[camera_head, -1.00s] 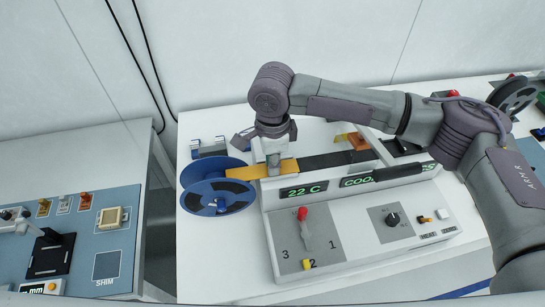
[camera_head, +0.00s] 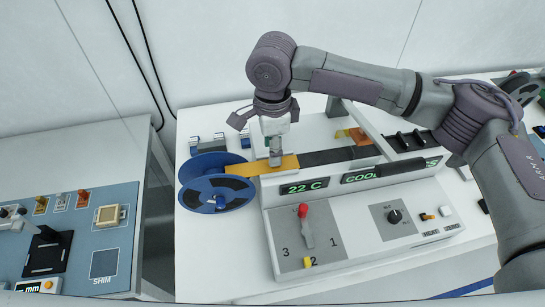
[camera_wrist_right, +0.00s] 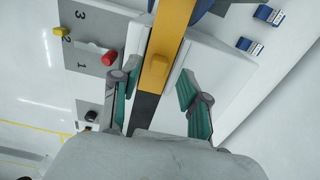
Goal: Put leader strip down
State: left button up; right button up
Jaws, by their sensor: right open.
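The yellow leader strip (camera_head: 262,167) runs from the blue reel (camera_head: 217,190) onto the top of the handler (camera_head: 325,215), where it meets a black tape section (camera_head: 330,156). My right gripper (camera_head: 275,163) is just above the strip near its junction with the black tape. In the right wrist view the yellow strip (camera_wrist_right: 170,35) passes between the two fingers of my right gripper (camera_wrist_right: 155,92). The fingers are apart, with gaps on both sides of the strip.
The handler front carries a red lever (camera_head: 303,212), a black knob (camera_head: 394,216) and green displays. Small blue-and-white blocks (camera_head: 218,140) stand behind the reel. A blue mat (camera_head: 85,235) with small parts lies on the separate left table.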

notch_tip(320, 180, up, 10)
jog(key=b, duration=0.2)
jog(key=shift+f, duration=0.25)
